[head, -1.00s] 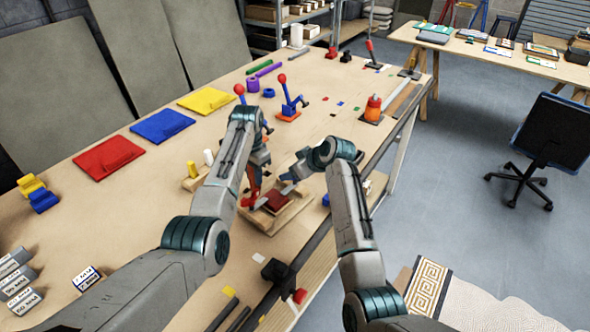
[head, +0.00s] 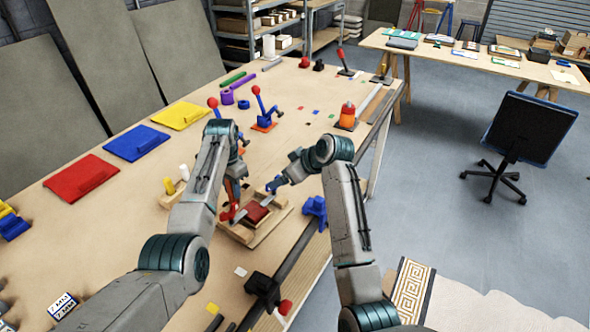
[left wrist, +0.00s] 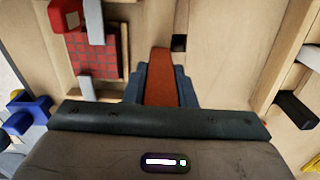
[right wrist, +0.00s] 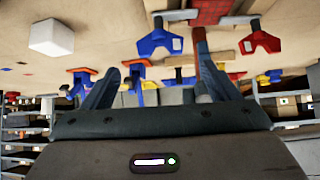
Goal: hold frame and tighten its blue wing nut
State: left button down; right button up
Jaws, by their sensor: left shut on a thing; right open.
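The wooden frame (head: 240,234) lies on the bench with a red tiled panel (head: 257,212) in it; the panel also shows in the left wrist view (left wrist: 85,55). My left gripper (head: 233,192) is shut on a red-brown upright part of the frame (left wrist: 163,80). My right gripper (head: 276,186) is open and empty on the frame's far right side. In the right wrist view the blue wing nut (right wrist: 158,42) lies ahead, between the line of the spread fingers (right wrist: 155,85) and apart from them. A red wing nut (right wrist: 260,42) is farther right, by the frame's other side.
A blue fixture (head: 315,208) stands right of the frame near the bench edge. A black block with a red knob (head: 265,287) sits at the front edge. Red (head: 80,178), blue (head: 136,142) and yellow (head: 180,115) panels lie at the back left.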

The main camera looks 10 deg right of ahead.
jog(key=shift+v, duration=2.25)
pick_arm(q)
jog(key=c, duration=1.1)
grip_release()
notch_tip(320, 180, up, 12)
jog(key=shift+f, duration=0.1)
